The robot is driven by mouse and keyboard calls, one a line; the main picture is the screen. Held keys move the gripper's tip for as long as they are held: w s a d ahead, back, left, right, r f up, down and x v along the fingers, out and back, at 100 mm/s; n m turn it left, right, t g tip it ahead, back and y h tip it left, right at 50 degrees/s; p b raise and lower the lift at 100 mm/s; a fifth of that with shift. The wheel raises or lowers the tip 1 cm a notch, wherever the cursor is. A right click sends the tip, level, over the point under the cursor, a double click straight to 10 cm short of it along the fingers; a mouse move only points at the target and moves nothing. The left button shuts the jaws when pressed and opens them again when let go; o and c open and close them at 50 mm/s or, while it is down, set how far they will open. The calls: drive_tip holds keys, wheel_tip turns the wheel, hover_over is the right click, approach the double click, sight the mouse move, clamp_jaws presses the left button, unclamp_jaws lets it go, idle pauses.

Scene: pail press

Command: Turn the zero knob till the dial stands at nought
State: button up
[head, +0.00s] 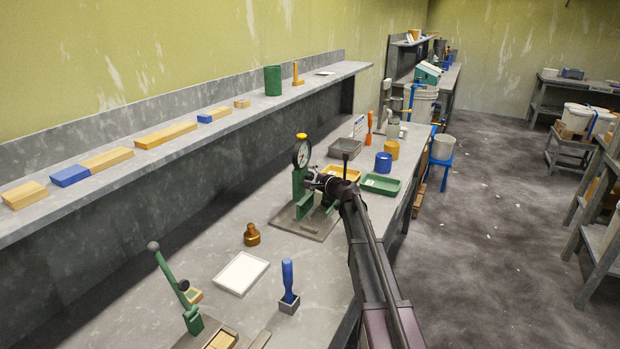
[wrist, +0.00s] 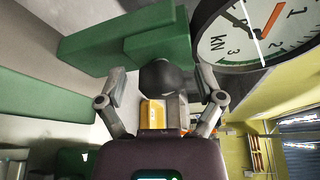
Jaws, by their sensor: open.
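The dial (head: 301,154) stands on a green press (head: 300,192) on the bench; its reading is too small to tell there. In the wrist view the dial face (wrist: 258,32) is large at the upper right, tilted and cut off, with "kN", figures 1 to 3, an orange hand and a white hand. My gripper (head: 315,180) is just below and right of the dial. In the wrist view my gripper (wrist: 160,88) is open, with a dark round knob (wrist: 159,76) between its fingertips. I cannot tell whether the fingers touch it, or whether it is the zero knob.
The green press body (wrist: 130,42) is close ahead of the fingers. A grey tray (head: 345,148), a yellow tray (head: 343,173) and a green tray (head: 381,185) lie behind and right. A brass weight (head: 252,235) and a white pad (head: 241,272) are nearer on the bench.

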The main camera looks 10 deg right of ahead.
drive_tip(key=shift+r+m+p, duration=0.1)
drive_tip(key=shift+m+p, duration=0.35)
drive_tip(key=shift+m, duration=0.05)
drive_tip(key=shift+m+g+p, duration=0.3)
drive_tip(key=shift+m+g, duration=0.1)
drive_tip(key=shift+g, duration=0.1)
drive_tip(key=shift+m+g+p, duration=0.8)
drive_tip(key=shift+m+p, duration=0.15)
drive_tip(key=shift+m, duration=0.45)
drive_tip(key=p+v, duration=0.4)
drive_tip(key=v, duration=1)
drive_tip(key=s+a+f+n+g+h+p, duration=0.1)
drive_tip(key=s+a+n+g+h+p, duration=0.1)
drive_tip(key=s+n, duration=0.4)
drive_tip(key=s+a+f+n+g+h+p, duration=0.1)
drive_tip(key=s+a+n+g+p, duration=0.4)
drive_tip(key=s, duration=1)
drive_tip(key=shift+a+f+n+g+h, duration=0.4)
drive_tip(key=shift+a+f+n+g, duration=0.3)
drive_tip(key=shift+a+n, duration=0.35)
